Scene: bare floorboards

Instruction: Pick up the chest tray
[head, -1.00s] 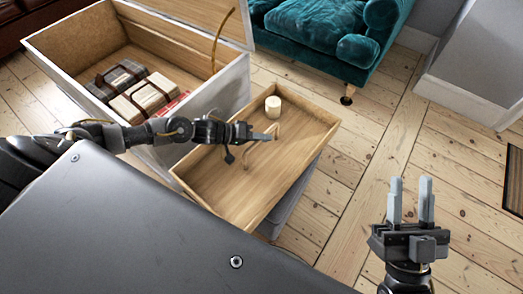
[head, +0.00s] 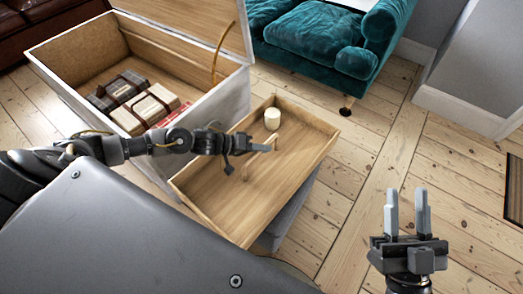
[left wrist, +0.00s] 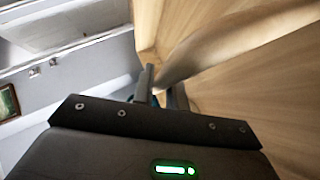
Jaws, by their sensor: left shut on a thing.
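The exact grip is partly hidden there. My right gripper (head: 406,212) is open and empty, fingers up, over the floor at right.
A cream cylinder (head: 272,120) stands in the tray's far end. The open chest (head: 212,92) holds bundled books (head: 122,88). A grey surface (head: 287,220) shows below the tray's right side. A teal sofa (head: 318,35) stands behind.

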